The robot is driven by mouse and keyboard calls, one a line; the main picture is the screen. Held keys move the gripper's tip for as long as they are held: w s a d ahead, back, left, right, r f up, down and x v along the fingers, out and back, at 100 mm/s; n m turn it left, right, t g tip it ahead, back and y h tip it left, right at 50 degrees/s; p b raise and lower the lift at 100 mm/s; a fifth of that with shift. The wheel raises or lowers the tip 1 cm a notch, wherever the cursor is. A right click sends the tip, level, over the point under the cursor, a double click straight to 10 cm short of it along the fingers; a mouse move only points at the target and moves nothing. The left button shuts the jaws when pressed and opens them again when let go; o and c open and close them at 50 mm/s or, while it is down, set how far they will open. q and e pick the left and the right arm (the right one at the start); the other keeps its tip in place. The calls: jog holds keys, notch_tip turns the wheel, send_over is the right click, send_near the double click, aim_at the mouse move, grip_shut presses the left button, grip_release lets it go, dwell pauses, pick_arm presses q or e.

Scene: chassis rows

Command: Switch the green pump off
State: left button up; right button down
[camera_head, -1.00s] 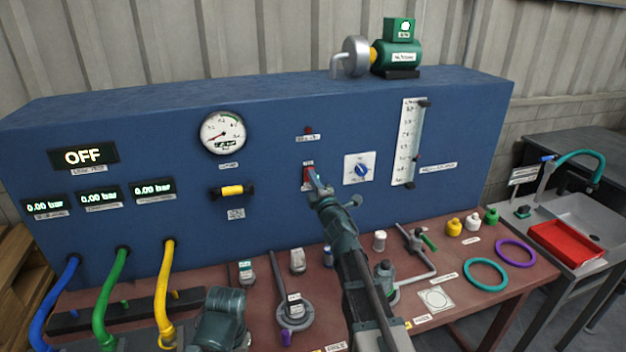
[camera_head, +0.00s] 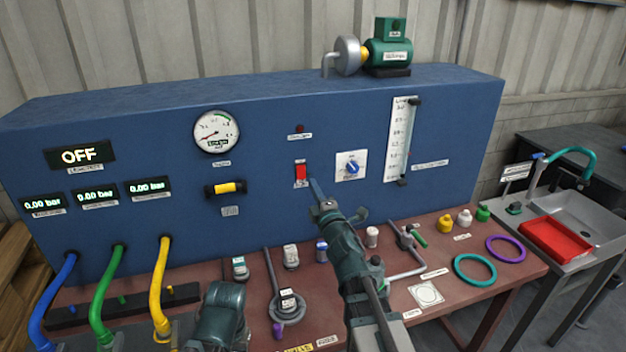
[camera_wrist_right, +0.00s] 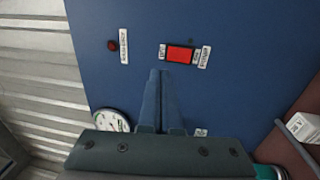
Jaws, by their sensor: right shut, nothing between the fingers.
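The green pump (camera_head: 388,53) sits on top of the blue panel (camera_head: 262,120) at the back right. A red rocker switch (camera_head: 301,172) is on the panel's front face, and it also shows in the right wrist view (camera_wrist_right: 180,54). A dark red lamp (camera_head: 300,128) is above it. The display (camera_head: 81,156) at the left reads OFF. My right gripper (camera_head: 315,187) is shut and empty, its tips a little right of and below the switch, apart from it in the picture. In the right wrist view the shut fingertips (camera_wrist_right: 160,74) point toward the switch. My left gripper is not distinguishable.
A gauge (camera_head: 215,132) and a flow tube (camera_head: 400,140) are also on the panel. Small parts and rings (camera_head: 475,270) lie on the red-brown bench below.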

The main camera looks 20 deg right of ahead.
jog(key=s, duration=0.4)
jog(key=shift+s+d+r, duration=0.1)
jog(key=shift+s+r, duration=0.1)
jog(key=shift+r, duration=0.05)
jog(key=s+d+f+m+g+h, duration=0.2)
jog(key=d+f+m+g+h, duration=0.35)
jog(key=f+m, duration=0.45)
jog(key=s+a+f+m+g+y, duration=0.1)
jog(key=s+a+f+m+g, duration=0.1)
jog(key=s+a+f+g, duration=0.1)
jog(key=s+a+f+m+g+y, duration=0.2)
jog(key=s+f+g, duration=0.3)
jog(key=s, duration=0.3)
jog(key=s+a+f+m+g+y, duration=0.2)
jog(key=s+a+f+m+g, duration=0.2)
jog(key=s+f+g, duration=0.1)
jog(key=shift+s+f, duration=0.5)
jog(key=shift+f, duration=0.3)
jog(key=s+a+n, duration=0.1)
jog(key=s+a, duration=0.2)
jog(key=a, duration=0.2)
jog(key=s+a+n+g+h, duration=0.1)
jog(key=s+a+n, duration=0.1)
jog(key=a, duration=0.4)
jog(key=shift+s, duration=0.65)
